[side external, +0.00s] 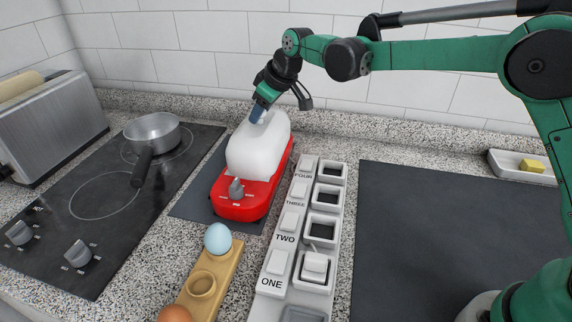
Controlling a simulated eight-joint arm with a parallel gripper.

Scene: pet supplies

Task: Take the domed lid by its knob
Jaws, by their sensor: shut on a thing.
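The domed lid (255,150) is a whitish, cloudy cover on a red appliance base (245,208) with a grey dial at its front. The lid appears seated on the base. My gripper (258,113) is at the top of the lid, tilted downward, and is shut on the lid's knob. The knob itself is hidden between the fingers.
A wooden egg holder (213,277) with a blue egg (218,238) and a brown egg (175,314) stands in front. A numbered white switch panel (290,235) is close on the right. A pan (152,132) sits on the hob at left. The dark mat (450,240) at right is clear.

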